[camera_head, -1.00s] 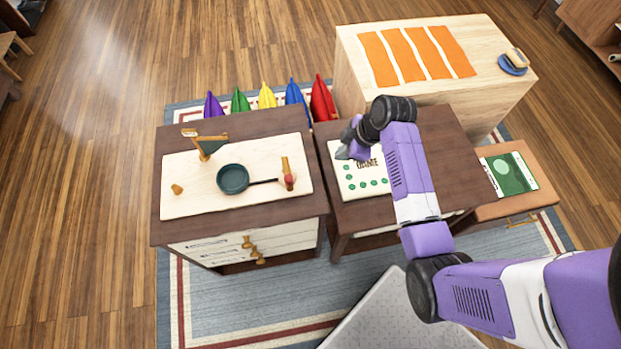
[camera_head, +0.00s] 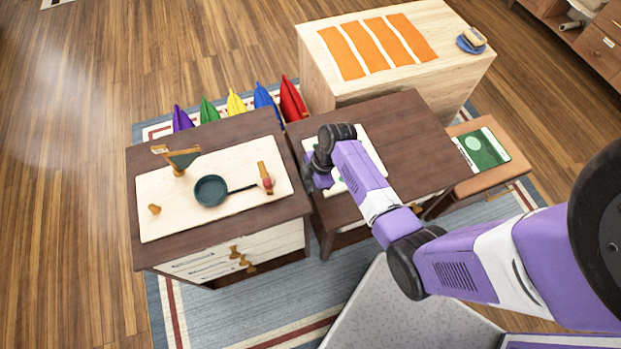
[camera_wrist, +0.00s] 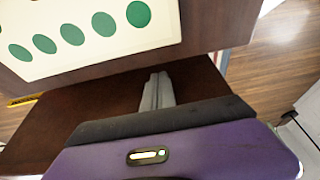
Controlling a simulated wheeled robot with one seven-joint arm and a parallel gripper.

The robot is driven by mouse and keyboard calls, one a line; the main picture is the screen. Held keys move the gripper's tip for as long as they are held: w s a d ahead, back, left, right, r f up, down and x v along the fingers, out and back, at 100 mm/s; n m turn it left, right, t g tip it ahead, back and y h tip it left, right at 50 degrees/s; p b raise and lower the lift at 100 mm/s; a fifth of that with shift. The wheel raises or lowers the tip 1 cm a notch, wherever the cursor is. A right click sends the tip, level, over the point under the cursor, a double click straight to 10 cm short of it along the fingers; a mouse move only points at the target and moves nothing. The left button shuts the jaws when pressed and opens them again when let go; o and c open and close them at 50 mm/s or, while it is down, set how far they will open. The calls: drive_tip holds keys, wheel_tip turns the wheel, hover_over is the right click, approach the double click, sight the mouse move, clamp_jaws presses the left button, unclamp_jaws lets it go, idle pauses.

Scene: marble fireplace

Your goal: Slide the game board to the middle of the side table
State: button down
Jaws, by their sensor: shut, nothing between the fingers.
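The game board (camera_head: 372,147) is a cream panel lying flat on the left part of the dark brown side table (camera_head: 420,130). My arm hides much of it in the head view. Its green dots show at the upper left of the wrist view, where the board (camera_wrist: 85,52) lies beyond my fingers. My gripper (camera_head: 312,184) is at the left side of the board, near the side table's left edge. In the wrist view my gripper (camera_wrist: 157,92) has its grey fingers together and empty, apart from the board in the picture. Whether they touch anything is unclear.
A brown cabinet (camera_head: 290,205) with a cream panel (camera_head: 235,160) and a pan (camera_head: 210,190) stands close on the left. A pale wood table (camera_head: 320,75) is behind. An orange-brown bench (camera_head: 490,172) is on the right. The side table's right half is clear.

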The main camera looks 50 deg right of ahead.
drive_tip(key=shift+s+d+r, duration=0.1)
drive_tip(key=shift+s+d, duration=0.4)
drive_tip(key=shift+d, duration=0.35)
drive_tip(key=shift+s+d+r, duration=0.1)
drive_tip(key=shift+s+d, duration=0.4)
drive_tip(key=shift+d, duration=0.3)
drive_tip(key=s+d, duration=0.2)
drive_tip(key=d, duration=0.1)
drive_tip(key=s+d, duration=0.3)
drive_tip(key=d, duration=0.1)
drive_tip(key=s+d, duration=0.2)
drive_tip(key=d, duration=0.2)
drive_tip(key=shift+s+b, duration=0.25)
drive_tip(key=shift+b, duration=0.05)
